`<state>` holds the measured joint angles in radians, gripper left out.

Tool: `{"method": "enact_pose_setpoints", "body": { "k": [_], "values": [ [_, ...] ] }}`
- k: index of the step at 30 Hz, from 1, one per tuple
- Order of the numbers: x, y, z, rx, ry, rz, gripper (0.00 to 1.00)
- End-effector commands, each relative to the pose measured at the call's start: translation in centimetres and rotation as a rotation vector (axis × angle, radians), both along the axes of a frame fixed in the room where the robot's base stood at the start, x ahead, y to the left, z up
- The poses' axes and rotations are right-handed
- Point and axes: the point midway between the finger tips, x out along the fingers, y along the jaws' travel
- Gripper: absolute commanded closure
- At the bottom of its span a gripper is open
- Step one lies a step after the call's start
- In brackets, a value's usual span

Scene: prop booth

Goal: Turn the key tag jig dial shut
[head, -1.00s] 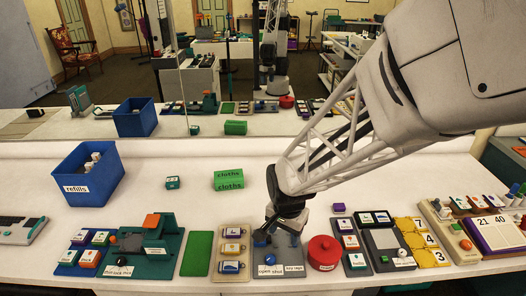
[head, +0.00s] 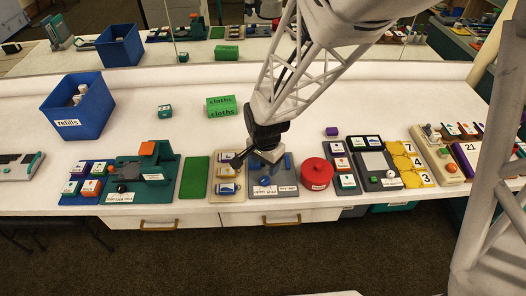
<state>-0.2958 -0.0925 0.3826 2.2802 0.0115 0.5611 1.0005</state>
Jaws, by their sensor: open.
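The key tag jig (head: 277,192) is a grey board at the front of the white counter, with small labels along its front edge. Blue parts show on it, and a small dark piece, seemingly the dial (head: 264,181), sits above the left label. Its pointing direction is too small to tell. My gripper (head: 254,158) is open and empty, above the back left of the jig. One dark finger reaches left over the beige tag tray (head: 227,197). The gripper hides part of the jig's back, and I see no contact with the dial.
A green mat (head: 195,177) and a teal fixture (head: 150,190) lie left of the tag tray. A red round pot (head: 317,173) stands close on the jig's right. A green cloths box (head: 222,106) and a blue refills bin (head: 80,108) stand farther back. The counter behind is mostly clear.

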Motion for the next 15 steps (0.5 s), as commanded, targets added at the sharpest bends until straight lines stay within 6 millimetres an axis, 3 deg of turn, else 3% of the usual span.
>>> {"method": "enact_pose_setpoints", "body": {
  "k": [15],
  "values": [
    [0.0,0.0,-4.8,-0.001,0.003,0.0,0.41]
  ]
}}
